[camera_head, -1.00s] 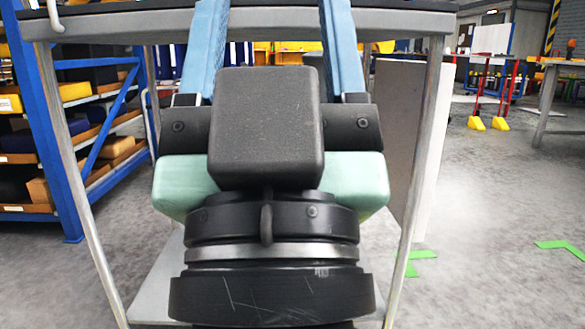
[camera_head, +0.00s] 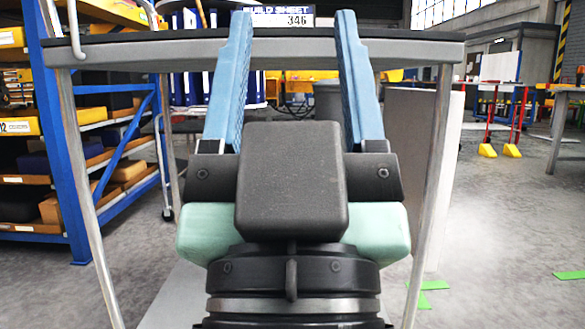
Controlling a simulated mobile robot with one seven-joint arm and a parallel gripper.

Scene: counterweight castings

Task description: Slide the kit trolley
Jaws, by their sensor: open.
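A frame with a dark top, a grey front rail (camera_head: 200,52) and thin metal legs stands right in front of me. It looks like the kit trolley, but I cannot be sure. A pale curved tube rises at its left end. My gripper (camera_head: 293,20) has two blue fingers spread wide apart, with nothing between them. The fingers point away from me, and their tips overlap the frame's top edge in the picture. I cannot tell whether they touch it. My wrist hides the middle of the frame's lower part.
A blue-posted rack (camera_head: 62,150) with bins and boxes stands close on the left. A pale panel (camera_head: 425,170) stands behind the right leg. Red stands with yellow feet (camera_head: 511,150) are farther right. Floor at the right is open, with green marks (camera_head: 434,285).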

